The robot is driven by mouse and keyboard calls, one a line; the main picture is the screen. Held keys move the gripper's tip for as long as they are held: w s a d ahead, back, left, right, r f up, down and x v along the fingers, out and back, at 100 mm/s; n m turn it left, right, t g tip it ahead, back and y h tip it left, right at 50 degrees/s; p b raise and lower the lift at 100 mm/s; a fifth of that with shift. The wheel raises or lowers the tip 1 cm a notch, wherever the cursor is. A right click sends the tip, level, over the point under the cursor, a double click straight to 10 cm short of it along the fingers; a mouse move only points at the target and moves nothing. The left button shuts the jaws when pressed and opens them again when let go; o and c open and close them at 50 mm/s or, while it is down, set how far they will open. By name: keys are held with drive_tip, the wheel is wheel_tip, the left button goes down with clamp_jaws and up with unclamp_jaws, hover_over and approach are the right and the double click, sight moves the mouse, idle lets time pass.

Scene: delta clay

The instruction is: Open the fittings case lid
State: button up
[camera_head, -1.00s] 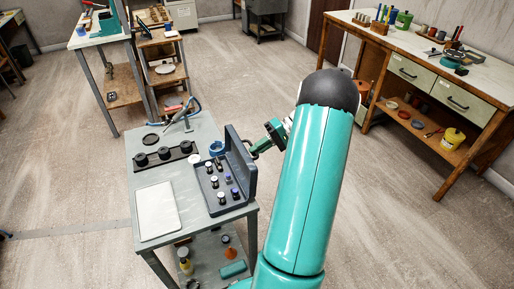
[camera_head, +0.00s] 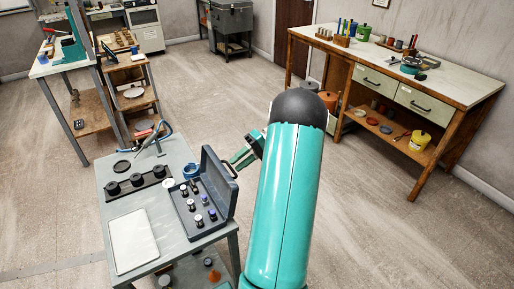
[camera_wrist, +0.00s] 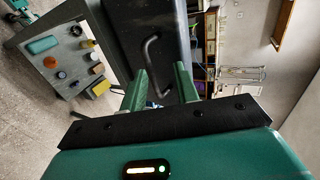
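The dark fittings case (camera_head: 207,231) sits on a grey bench with several small fittings in its tray. Its lid (camera_head: 214,180) stands raised, roughly upright, on the right side of the case. The lid's outer face (camera_wrist: 163,35) and its black bar handle (camera_wrist: 149,66) show in the wrist view. My gripper (camera_wrist: 162,83) has its two green fingers spread, with the lower part of the handle between them in the picture. Nothing is clamped. In the head view my gripper (camera_head: 236,163) is just right of the lid; contact with the handle cannot be told.
A wooden workbench (camera_head: 452,95) stands at the back right. Floor right of my arm is clear.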

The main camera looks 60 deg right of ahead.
drive_tip(key=v, duration=1)
drive_tip(key=shift+s+d, duration=0.15)
